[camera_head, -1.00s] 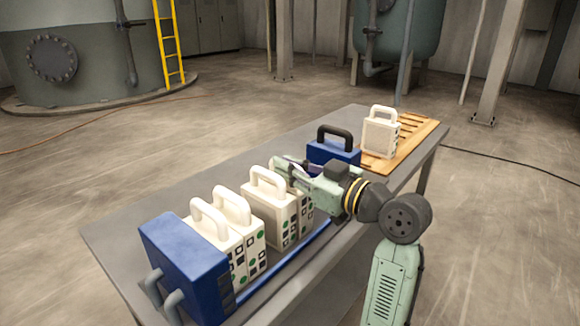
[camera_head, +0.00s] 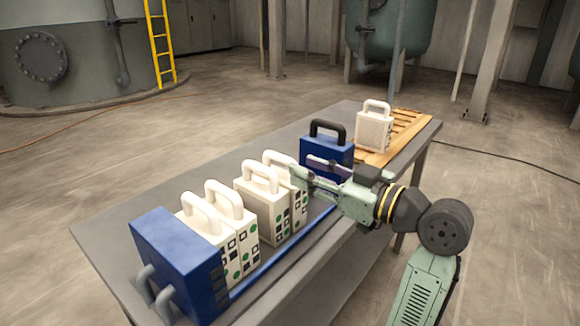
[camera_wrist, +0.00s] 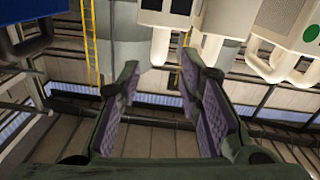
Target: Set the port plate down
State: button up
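White plates with loop handles stand in two pairs in the press on the table. One pair (camera_head: 222,232) is against the blue end block. The other pair (camera_head: 263,212) stands a short gap farther along; its farther plate (camera_head: 297,208) is upright on the blue rail, close to its neighbour. I cannot tell for sure which is the port plate. My gripper (camera_head: 303,168) is just right of that farther plate's handle. In the wrist view its purple-padded fingers (camera_wrist: 162,105) are apart with nothing between them. Plate handles (camera_wrist: 211,50) show beyond the fingertips, clear of them.
The blue end block (camera_head: 178,265) is nearest. A blue block with a black handle (camera_head: 326,160) stands just beyond my gripper. Another white plate (camera_head: 374,130) stands on a slatted wooden rack (camera_head: 410,133) at the table's far end. The grey table's (camera_head: 150,190) left side is clear.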

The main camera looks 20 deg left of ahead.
jog(key=v, duration=0.5)
jog(key=shift+b, duration=0.3)
